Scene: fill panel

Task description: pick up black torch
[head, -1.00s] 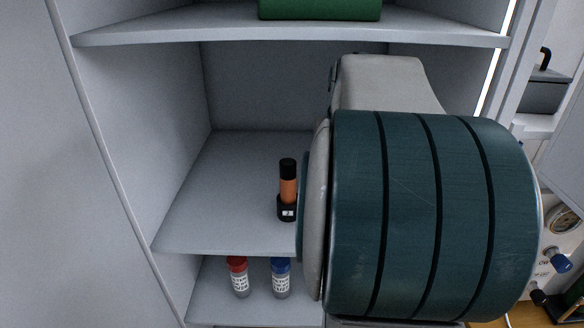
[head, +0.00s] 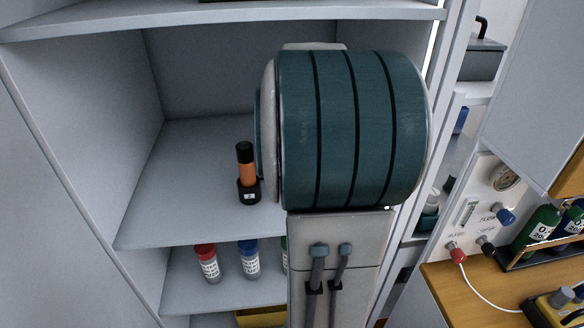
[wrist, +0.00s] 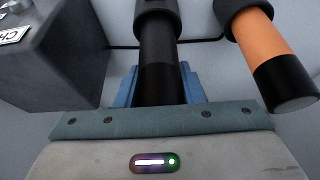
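In the wrist view a black torch (wrist: 160,55) runs down the middle, its far end in a wider black collar. The blue fingers of my gripper (wrist: 160,88) lie close along both its sides, with no clear gap; they look shut on it, though the contact faces are hidden. In the head view my arm's large dark green link covers my gripper and the black torch.
An orange torch with black ends (head: 246,170) stands in a black labelled holder on the middle shelf (head: 185,205), and shows right of my gripper in the wrist view (wrist: 245,40). A dark grey box (wrist: 60,50) is close on the left. Red-capped (head: 207,262) and blue-capped (head: 249,258) bottles stand below.

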